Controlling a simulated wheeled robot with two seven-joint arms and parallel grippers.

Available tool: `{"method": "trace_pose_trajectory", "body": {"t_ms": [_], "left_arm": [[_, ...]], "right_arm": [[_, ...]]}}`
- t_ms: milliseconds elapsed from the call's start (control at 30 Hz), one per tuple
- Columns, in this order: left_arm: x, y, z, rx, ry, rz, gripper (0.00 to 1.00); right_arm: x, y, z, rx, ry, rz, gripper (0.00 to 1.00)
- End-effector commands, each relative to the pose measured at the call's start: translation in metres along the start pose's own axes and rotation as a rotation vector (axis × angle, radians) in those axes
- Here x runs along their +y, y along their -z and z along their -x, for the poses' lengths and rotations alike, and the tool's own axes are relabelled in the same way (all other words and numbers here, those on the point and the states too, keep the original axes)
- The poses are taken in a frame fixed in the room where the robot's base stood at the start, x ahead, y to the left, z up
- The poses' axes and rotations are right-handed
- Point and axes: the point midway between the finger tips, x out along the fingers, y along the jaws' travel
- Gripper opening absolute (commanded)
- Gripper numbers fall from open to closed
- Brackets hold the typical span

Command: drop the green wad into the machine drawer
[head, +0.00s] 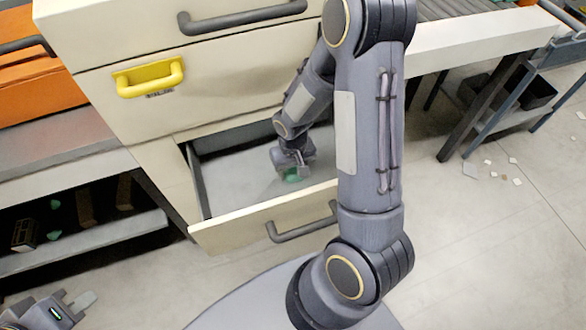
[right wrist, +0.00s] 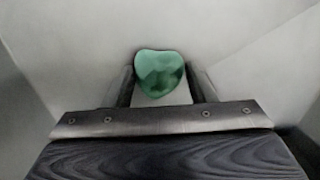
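The green wad (head: 292,176) is inside the open lower machine drawer (head: 207,180), low in it. In the right wrist view the wad (right wrist: 159,73) sits between the two fingers of my right gripper (right wrist: 160,80), which appear to touch it on both sides. In the head view my right gripper (head: 293,168) points down into the drawer. Whether the wad touches the drawer floor cannot be told. My left gripper (head: 75,300) is empty at the lower left, its fingers apart, away from the drawer.
A closed drawer with a yellow handle (head: 149,78) is above the open one. A shelf (head: 85,242) with small items stands at left. A conveyor (head: 470,36) and a blue cart (head: 510,112) are at right. Small scraps (head: 488,162) lie on the floor.

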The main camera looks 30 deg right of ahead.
Motion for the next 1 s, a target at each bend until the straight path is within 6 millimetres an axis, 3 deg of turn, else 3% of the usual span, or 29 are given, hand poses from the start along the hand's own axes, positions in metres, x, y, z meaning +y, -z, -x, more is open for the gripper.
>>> {"method": "trace_pose_trajectory", "body": {"t_ms": [133,467,633,1000], "left_arm": [[0.0,0.0,0.0,0.0,0.0,0.0,0.0],[0.002,0.002,0.005,0.0,0.0,0.0,0.0],[0.006,0.007,0.014,0.001,0.0,0.0,0.0],[0.011,0.012,0.023,0.0,0.0,0.0,0.0]], "right_arm": [[0.0,0.0,0.0,0.0,0.0,0.0,0.68],[0.0,0.0,0.006,0.0,0.0,0.001,0.68],[0.0,0.002,0.028,0.006,0.001,0.0,0.68],[0.0,0.001,0.108,0.005,0.001,0.0,0.68]]}}
